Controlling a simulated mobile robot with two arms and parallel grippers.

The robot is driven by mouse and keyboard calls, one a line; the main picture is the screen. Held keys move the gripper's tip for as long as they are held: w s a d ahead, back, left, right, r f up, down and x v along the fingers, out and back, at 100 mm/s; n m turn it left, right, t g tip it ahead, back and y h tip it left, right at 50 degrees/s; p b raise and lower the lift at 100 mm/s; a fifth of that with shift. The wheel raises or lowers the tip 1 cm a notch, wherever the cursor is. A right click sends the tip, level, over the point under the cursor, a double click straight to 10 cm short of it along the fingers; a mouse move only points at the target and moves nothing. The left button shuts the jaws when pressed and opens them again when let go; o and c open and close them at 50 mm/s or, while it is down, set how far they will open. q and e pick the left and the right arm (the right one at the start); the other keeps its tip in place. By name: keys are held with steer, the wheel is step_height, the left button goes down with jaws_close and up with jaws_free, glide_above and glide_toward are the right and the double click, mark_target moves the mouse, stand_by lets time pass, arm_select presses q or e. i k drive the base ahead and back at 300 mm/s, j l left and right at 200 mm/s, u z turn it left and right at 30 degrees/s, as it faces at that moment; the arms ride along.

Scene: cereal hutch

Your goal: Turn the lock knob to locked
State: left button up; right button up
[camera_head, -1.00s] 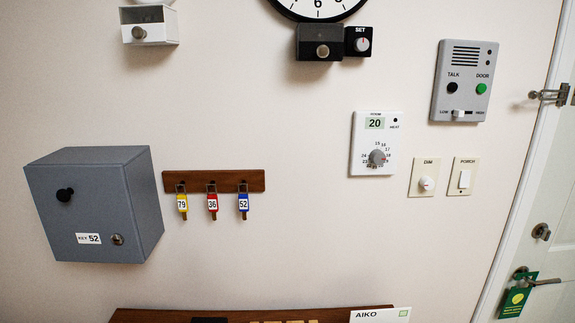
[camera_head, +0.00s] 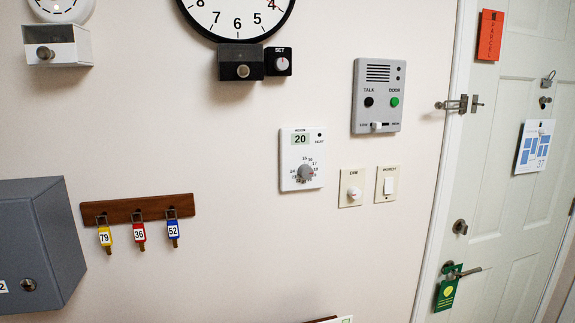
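A small round metal lock knob (camera_head: 460,227) sits on the pale door (camera_head: 500,250) near its left edge, above the lever handle (camera_head: 462,270). It is too small to tell whether it is turned to locked or unlocked. Neither of my grippers is in view, and nothing covers the knob.
A green tag (camera_head: 446,294) hangs from the lever handle. A latch (camera_head: 460,104) bridges the frame and door higher up. A calendar (camera_head: 534,146) and red parcel note (camera_head: 489,35) are on the door. The intercom (camera_head: 378,96), thermostat (camera_head: 302,159) and key rack (camera_head: 137,210) are on the wall.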

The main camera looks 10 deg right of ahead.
mark_target(464, 228)
steer(key=z, duration=1.8)
steer(key=i+l, duration=0.15)
steer(key=i+u, duration=0.05)
steer(key=i, duration=0.05)
